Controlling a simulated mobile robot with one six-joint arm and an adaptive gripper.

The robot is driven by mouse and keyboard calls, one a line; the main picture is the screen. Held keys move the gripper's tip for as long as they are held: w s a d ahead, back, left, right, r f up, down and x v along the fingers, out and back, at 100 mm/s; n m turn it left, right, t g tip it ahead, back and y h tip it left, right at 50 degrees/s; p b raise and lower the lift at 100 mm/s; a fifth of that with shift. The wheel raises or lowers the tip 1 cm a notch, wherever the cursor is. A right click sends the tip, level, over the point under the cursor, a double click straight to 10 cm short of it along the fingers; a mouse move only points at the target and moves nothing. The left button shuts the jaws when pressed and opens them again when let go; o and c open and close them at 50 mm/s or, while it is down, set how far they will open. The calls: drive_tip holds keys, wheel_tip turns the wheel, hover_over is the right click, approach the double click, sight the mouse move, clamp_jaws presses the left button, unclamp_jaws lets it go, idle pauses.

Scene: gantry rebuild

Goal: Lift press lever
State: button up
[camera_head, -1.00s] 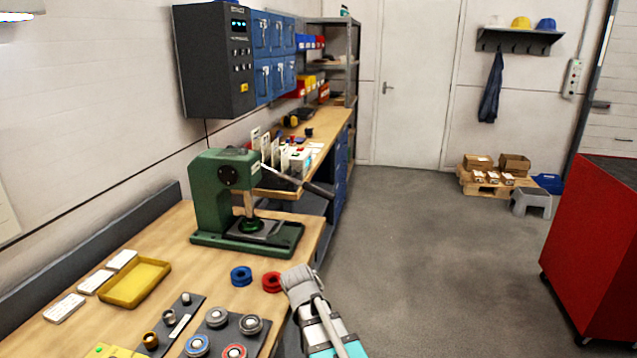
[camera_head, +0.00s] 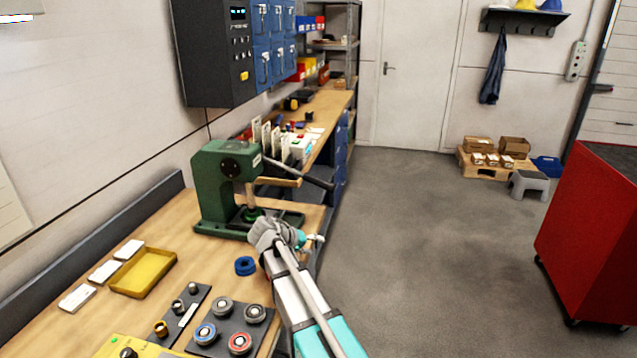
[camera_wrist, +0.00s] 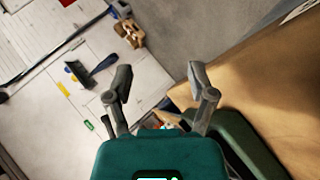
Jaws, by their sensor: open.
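The green press (camera_head: 215,185) stands on the wooden bench. Its lever (camera_head: 300,172) is a bar with a dark grip, sloping down to the right past the bench edge. My gripper (camera_head: 320,238) is below the lever grip, beside the press base at the bench's right edge, apart from the lever. In the wrist view my gripper (camera_wrist: 159,72) has its two grey fingers spread, with nothing between them. A green edge of the press base (camera_wrist: 245,140) shows there at lower right. I cannot make out the lever in the wrist view.
A blue ring (camera_head: 245,265), a yellow tray (camera_head: 143,273) and a dark plate with several round parts (camera_head: 230,325) lie on the bench. A dark control box (camera_head: 215,60) hangs on the wall. A red cabinet (camera_head: 590,235) stands right. The floor between is clear.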

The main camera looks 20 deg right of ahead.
drive_tip(key=w+a+r+t+h, duration=0.2)
drive_tip(key=w+r+h, duration=0.1)
drive_tip(key=w+r, duration=0.3)
drive_tip(key=t+h, duration=0.2)
drive_tip(key=h, duration=0.1)
approach(315, 184)
drive_tip(key=shift+v, duration=1.15)
drive_tip(key=shift+w+f, duration=0.1)
drive_tip(key=shift+f, duration=0.05)
drive_tip(key=x, duration=1.3)
drive_tip(key=shift+d, duration=0.45)
drive_tip(key=shift+c, duration=0.2)
clamp_jaws()
